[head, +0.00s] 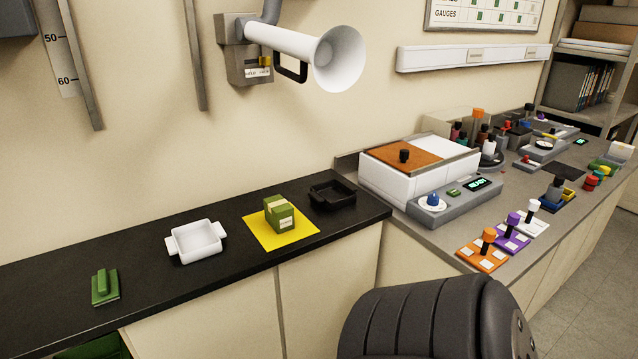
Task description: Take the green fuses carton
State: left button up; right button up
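The green fuses carton (276,217) is a small green box with a pale label, too small here to read fully. It stands upright on a yellow mat (258,231) on the black counter (140,262). Nothing is touching it from above. Neither of my grippers is in the head view.
A white two-handled tray (196,243) stands left of the mat, and a black tray (333,196) stands close behind it on the right. A green block (105,287) lies farther left. A white horn (330,58) juts from the wall above.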

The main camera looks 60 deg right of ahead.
aim_at(279, 213)
jog(key=z, duration=1.75)
